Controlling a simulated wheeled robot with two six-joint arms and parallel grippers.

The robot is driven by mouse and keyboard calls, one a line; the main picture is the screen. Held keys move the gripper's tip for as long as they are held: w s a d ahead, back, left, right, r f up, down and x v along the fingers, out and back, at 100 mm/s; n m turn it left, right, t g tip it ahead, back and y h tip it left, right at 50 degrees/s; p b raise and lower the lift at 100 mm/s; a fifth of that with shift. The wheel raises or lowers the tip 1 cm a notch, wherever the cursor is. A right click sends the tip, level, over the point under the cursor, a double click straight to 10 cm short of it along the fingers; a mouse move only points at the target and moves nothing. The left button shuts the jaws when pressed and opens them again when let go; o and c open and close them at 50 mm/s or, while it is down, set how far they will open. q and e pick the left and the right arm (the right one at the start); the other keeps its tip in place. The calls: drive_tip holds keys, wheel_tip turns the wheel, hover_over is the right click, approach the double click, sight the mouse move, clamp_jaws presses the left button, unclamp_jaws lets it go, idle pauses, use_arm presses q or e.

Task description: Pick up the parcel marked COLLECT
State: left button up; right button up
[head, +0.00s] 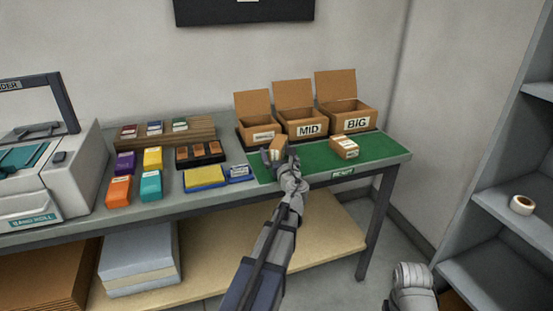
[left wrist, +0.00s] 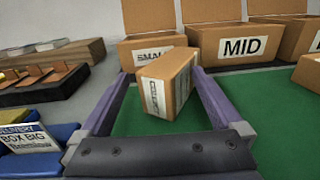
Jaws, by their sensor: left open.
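A small brown parcel (left wrist: 172,82) with a white label on its end stands between the fingers of my left gripper in the left wrist view. The label looks like COLLECT, but it is small and slanted. The same parcel (head: 278,145) shows in the head view at the left part of the green mat (head: 315,161). My left gripper (head: 274,156) is open, with one finger on each side of the parcel. Whether a finger touches it I cannot tell. A second labelled parcel (head: 344,147) sits on the mat further right; its label is unreadable.
Three open cartons stand behind the mat: a small one (head: 260,133), MID (head: 302,127) and BIG (head: 350,120). Left of the mat are a blue box (head: 240,174), a yellow pad (head: 204,177) and a dark stamp rack (head: 201,155). The mat's right end is clear.

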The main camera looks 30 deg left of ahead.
use_arm(q)
drive_tip(key=shift+s+d+f, duration=0.1)
drive_tip(key=shift+d, duration=0.45)
drive_tip(key=c, duration=0.6)
drive_tip(key=shift+s+d, duration=0.1)
clamp_jaws()
use_arm(e)
drive_tip(key=shift+d, duration=0.45)
